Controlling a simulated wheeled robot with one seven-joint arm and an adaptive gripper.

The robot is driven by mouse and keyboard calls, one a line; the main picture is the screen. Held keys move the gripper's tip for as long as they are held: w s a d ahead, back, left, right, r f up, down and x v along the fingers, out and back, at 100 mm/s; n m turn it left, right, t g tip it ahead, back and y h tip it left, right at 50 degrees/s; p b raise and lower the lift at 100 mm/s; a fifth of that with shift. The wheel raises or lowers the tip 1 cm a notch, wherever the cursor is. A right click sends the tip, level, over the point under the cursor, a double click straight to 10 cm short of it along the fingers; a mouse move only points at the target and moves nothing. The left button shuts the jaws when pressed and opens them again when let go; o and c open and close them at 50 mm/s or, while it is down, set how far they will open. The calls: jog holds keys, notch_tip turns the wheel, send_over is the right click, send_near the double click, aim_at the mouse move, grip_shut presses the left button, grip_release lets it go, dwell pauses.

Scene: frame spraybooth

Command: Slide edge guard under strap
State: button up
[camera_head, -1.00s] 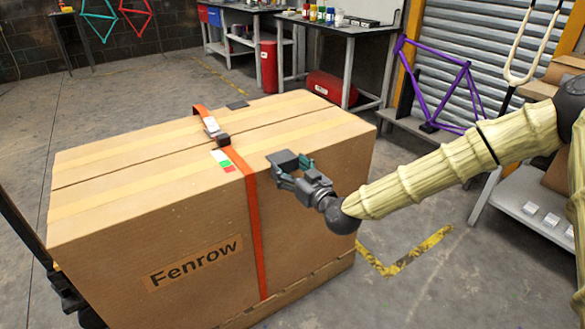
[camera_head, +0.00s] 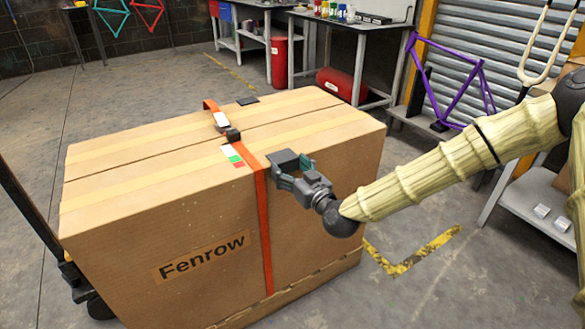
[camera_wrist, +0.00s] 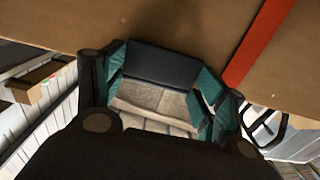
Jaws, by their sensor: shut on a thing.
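The large cardboard box (camera_head: 310,195) marked Fenrow is wrapped by an orange strap (camera_head: 264,235), which runs over the top and down the front. My gripper (camera_head: 295,172) is shut on a dark angled edge guard (camera_head: 285,159) at the box's top front edge, just right of the strap. In the wrist view the guard (camera_wrist: 163,64) sits between the teal fingertips (camera_wrist: 163,80). The strap (camera_wrist: 262,40) passes to its right there, with a small gap of cardboard between. The guard is not under the strap. Its contact with the box is unclear.
A buckle (camera_head: 232,134) and a white, green and red label (camera_head: 233,155) are by the strap on top. A dark flat piece (camera_head: 247,100) lies near the far edge. A purple frame (camera_head: 450,80) and a workbench (camera_head: 350,25) stand behind.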

jog(key=shift+s+a, duration=0.4)
jog(key=shift+a, duration=0.2)
jog(key=shift+s+a, duration=0.3)
jog(key=shift+a, duration=0.05)
jog(key=o, duration=0.9)
